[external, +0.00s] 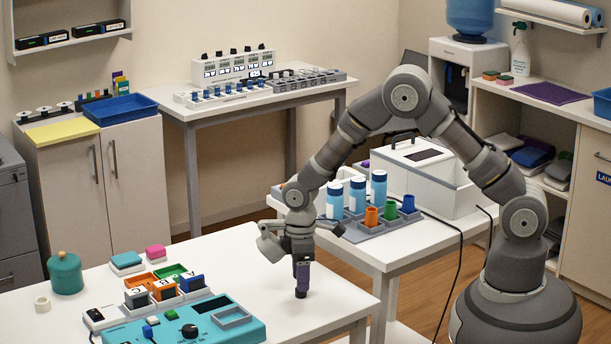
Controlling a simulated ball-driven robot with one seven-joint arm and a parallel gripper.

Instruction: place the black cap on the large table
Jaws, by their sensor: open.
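My gripper (301,258) points down over the right part of the white large table (225,258) in the front left. Directly below it is a dark upright piece, purplish above, with a small black cap-like end (301,294) at the tabletop. The gripper is open, with its fingers close around or just above this piece; which of the two I cannot tell. I cannot tell for certain that the black end is the black cap, or whether it is separate from the purplish part.
A teal device (190,325) and colored bins (168,290) stand left of my gripper; a teal jar (65,273) stands farther left. Blue bottles (357,196) and colored cups (372,217) are on the side table behind. The large table is clear around the dark piece.

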